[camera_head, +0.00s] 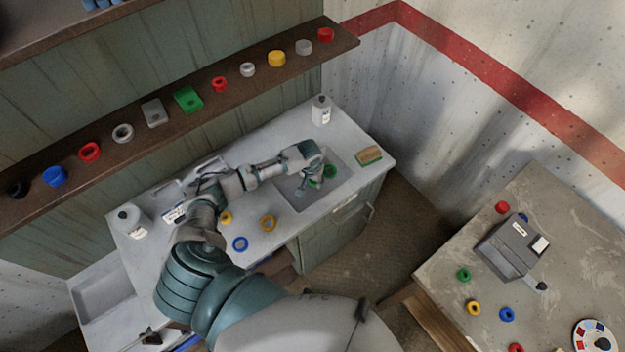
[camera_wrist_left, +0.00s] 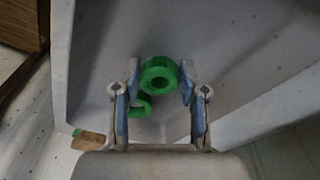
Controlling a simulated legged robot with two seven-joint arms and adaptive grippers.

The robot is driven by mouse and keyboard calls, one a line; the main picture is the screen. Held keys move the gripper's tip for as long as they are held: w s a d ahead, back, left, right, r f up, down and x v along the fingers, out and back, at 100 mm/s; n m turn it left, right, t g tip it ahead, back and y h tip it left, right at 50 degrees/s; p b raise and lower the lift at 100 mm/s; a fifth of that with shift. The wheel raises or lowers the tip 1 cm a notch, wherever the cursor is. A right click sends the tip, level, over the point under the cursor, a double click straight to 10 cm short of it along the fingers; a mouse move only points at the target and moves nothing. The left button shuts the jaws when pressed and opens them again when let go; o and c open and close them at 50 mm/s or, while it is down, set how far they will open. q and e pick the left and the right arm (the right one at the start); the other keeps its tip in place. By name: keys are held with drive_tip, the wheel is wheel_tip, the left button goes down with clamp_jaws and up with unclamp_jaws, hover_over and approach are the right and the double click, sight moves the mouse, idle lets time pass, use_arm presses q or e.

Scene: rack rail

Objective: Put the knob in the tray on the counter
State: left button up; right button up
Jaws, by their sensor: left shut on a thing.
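My left gripper (camera_head: 306,188) is low over the grey tray (camera_head: 346,165), which is set on the counter (camera_head: 363,190). In the left wrist view the gripper (camera_wrist_left: 159,88) is shut on a green ring-shaped knob (camera_wrist_left: 159,74), held between its blue-padded fingers. Whether the held knob touches the tray floor I cannot tell. My right gripper is out of view.
A sponge (camera_head: 369,156) and a white bottle (camera_head: 321,110) stand near the tray. Yellow (camera_head: 268,223) and blue (camera_head: 240,244) rings lie on the counter. A shelf (camera_head: 130,146) with several coloured parts runs behind. A table (camera_head: 560,220) with a grey device stands at right.

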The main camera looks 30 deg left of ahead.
use_arm(q)
drive_tip(key=shift+a, duration=0.1)
drive_tip(key=o, duration=0.9)
drive_tip(key=shift+f, duration=0.1)
drive_tip(key=shift+o, duration=1.2)
drive_tip(key=shift+a, duration=0.3)
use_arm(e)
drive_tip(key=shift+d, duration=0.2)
use_arm(q)
wheel_tip(320, 180, up, 12)
drive_tip(key=s, duration=0.1)
drive_tip(key=shift+s, duration=0.2)
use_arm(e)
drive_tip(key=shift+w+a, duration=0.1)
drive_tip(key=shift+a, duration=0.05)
use_arm(q)
drive_tip(key=shift+d, duration=0.2)
